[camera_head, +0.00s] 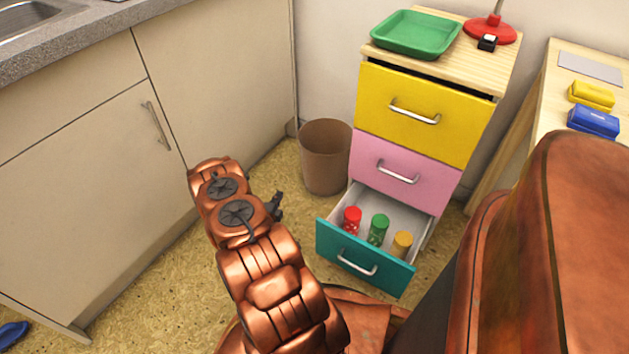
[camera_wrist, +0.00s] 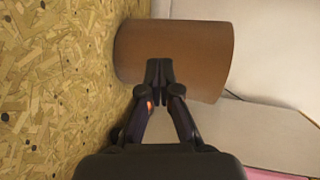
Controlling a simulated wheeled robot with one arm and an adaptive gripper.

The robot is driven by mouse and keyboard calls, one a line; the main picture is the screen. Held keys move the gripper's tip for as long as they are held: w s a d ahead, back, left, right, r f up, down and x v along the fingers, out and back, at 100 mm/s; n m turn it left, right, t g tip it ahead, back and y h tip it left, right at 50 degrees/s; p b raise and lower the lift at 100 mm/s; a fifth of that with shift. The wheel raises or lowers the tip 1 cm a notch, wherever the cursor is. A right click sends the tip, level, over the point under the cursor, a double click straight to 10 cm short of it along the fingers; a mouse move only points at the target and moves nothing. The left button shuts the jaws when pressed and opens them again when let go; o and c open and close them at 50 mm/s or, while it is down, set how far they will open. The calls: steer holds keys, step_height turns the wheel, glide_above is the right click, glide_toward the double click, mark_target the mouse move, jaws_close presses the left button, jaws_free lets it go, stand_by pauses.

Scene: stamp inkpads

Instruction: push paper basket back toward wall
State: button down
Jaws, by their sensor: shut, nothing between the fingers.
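The paper basket (camera_head: 326,158) is a brown round bin standing on the floor between the cabinet and the drawer unit, close to the wall. In the wrist view the basket (camera_wrist: 190,45) fills the upper middle. My gripper (camera_wrist: 160,72) is shut and empty, its fingertips over the near side of the basket in that view; I cannot tell whether they touch it. In the head view my gripper (camera_head: 276,205) shows only partly beside my arm, to the lower left of the basket. The wall (camera_head: 318,60) rises behind the basket.
The drawer unit (camera_head: 405,120) stands right of the basket. Its teal bottom drawer (camera_head: 340,250) is open, holding three bottles. A beige cabinet (camera_head: 215,75) stands on the left. A blue object (camera_head: 12,334) lies on the floor at far left.

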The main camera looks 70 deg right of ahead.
steer(key=s+f+m+g+h, duration=0.1)
steer(key=s+m+h, duration=0.15)
steer(key=s, duration=0.65)
steer(key=b, duration=0.5)
glide_toward(317, 175)
steer(key=shift+n, duration=0.35)
steer(key=d, duration=0.5)
steer(key=shift+w+d+f, duration=0.1)
steer(key=shift+d+f, duration=0.1)
steer(key=shift+f, duration=0.05)
steer(key=shift+d+r+b, duration=0.15)
steer(key=shift+d+b, duration=0.4)
steer(key=shift+d, duration=0.4)
steer(key=shift+d, duration=0.15)
